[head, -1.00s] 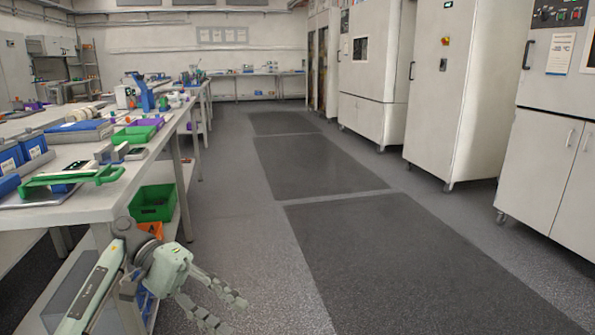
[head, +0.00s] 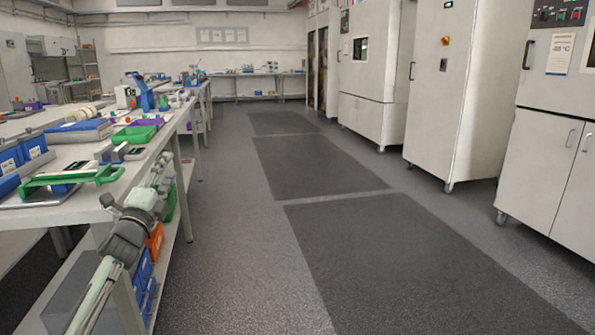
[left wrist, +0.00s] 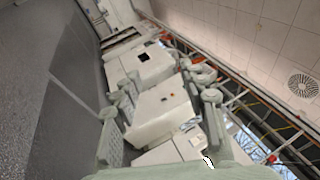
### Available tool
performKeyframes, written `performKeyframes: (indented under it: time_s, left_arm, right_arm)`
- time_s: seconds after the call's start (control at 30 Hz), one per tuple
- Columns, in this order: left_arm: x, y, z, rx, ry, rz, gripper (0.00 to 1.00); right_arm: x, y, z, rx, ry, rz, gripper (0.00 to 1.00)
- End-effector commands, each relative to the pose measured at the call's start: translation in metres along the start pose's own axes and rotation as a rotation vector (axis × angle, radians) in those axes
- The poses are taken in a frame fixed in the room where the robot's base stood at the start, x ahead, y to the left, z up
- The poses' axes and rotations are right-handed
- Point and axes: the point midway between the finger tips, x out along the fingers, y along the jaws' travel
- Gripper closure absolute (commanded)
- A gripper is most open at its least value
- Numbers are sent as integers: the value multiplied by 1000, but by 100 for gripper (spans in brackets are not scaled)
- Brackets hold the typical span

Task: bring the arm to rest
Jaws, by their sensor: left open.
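My left gripper (head: 163,172) is raised beside the right edge of the long workbench (head: 82,208), with its pale green fingers pointing up and forward. It is open and holds nothing. In the left wrist view my left gripper (left wrist: 160,100) shows with its fingers spread and only room behind them. I cannot tell from the head view whether the arm touches the bench edge. My right gripper is not in view.
A green-handled tray (head: 72,178) and a green bin (head: 135,134) lie on the bench near the arm. Blue bins (head: 143,274) and an orange one stand on the shelf below. The floor aisle (head: 320,195) is clear; tall cabinets (head: 463,95) line the right.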

Motion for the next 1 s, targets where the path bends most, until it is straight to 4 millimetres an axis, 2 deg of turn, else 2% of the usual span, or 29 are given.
performKeyframes:
  time_s: [0.03,0.1,0.2,0.33,0.47,0.53,0.67,0.77,0.87,0.97,1.0]
  left_arm:
    - [-2,25,19,-178,-91,96,58]
    - [-11,58,39,-411,-219,212,58]
    - [-30,101,54,-687,-390,344,58]
    - [-61,147,59,-973,-600,480,58]
    - [-97,183,53,-1209,-816,597,58]
    - [-122,207,42,-1227,-856,644,58]
    - [-162,242,23,-1212,-876,711,58]
    - [-200,270,7,-1199,-897,770,58]
    - [-247,300,-12,-1185,-923,841,58]
    - [-308,331,-33,-1168,-956,926,58]
    - [-335,343,-42,-1161,-971,963,58]
  right_arm:
    - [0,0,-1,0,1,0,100]
    - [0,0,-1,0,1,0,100]
    - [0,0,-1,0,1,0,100]
    - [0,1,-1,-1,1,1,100]
    - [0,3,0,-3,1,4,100]
    - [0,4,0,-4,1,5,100]
    - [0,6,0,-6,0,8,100]
    - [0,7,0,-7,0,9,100]
    - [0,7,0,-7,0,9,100]
    - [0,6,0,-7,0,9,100]
    - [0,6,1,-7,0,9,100]
